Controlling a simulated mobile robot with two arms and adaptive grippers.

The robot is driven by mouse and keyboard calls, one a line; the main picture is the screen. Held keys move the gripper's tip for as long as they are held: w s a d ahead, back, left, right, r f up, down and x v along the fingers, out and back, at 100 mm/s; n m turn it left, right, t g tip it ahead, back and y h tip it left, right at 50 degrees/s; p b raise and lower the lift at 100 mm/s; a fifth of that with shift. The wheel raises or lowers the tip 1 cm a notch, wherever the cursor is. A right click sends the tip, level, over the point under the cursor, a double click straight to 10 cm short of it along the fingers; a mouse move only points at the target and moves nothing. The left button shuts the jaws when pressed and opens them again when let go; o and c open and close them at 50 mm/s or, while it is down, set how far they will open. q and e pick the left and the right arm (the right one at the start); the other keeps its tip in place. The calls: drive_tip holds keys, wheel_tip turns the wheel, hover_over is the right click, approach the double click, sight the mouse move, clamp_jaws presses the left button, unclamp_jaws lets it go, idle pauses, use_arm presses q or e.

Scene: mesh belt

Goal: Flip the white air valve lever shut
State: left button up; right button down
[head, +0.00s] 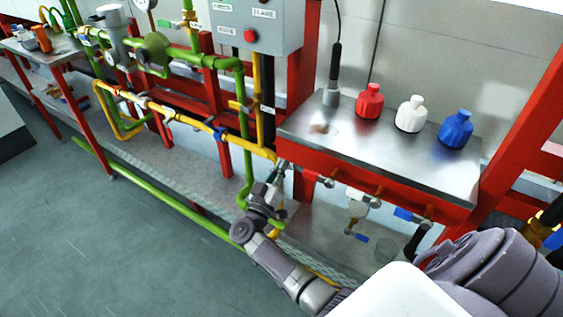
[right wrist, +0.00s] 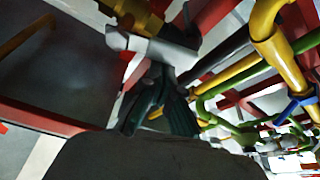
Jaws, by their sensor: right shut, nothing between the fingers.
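My right gripper (head: 282,168) is at the front left corner of the red-framed steel bench, by the end of the yellow pipe. In the right wrist view its dark fingers (right wrist: 160,103) are shut with nothing between them. A white lever (right wrist: 150,45) on a brass-yellow fitting (right wrist: 138,15) lies just beyond the fingertips. The fingertips overlap it in the picture; I cannot tell whether they touch it. In the head view I cannot clearly make out this lever beside the gripper. My left gripper is not in view.
The steel bench (head: 335,135) carries a red bottle (head: 369,102), a white bottle (head: 410,115) and a blue bottle (head: 456,130). More valves hang under its front edge, one with a blue handle (head: 405,214). Yellow and green pipes run left. The floor (head: 120,240) is open.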

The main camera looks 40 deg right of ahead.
drive_tip(key=shift+s+d+f+n+t+y+p, duration=0.25)
drive_tip(key=shift+s+f+n+y+p, duration=0.45)
drive_tip(key=shift+n+p, duration=2.1)
drive_tip(key=shift+s+d+f+n+t+y+p, duration=0.25)
drive_tip(key=shift+f+n+y+p, duration=0.8)
drive_tip(key=shift+n+p, duration=1.7)
drive_tip(key=shift+s+d+f+n+t+y+p, duration=0.25)
drive_tip(key=shift+s+f+n+y+p, duration=0.6)
drive_tip(key=shift+n+p, duration=1.95)
drive_tip(key=shift+w+a+r, duration=0.1)
drive_tip(key=shift+w, duration=0.2)
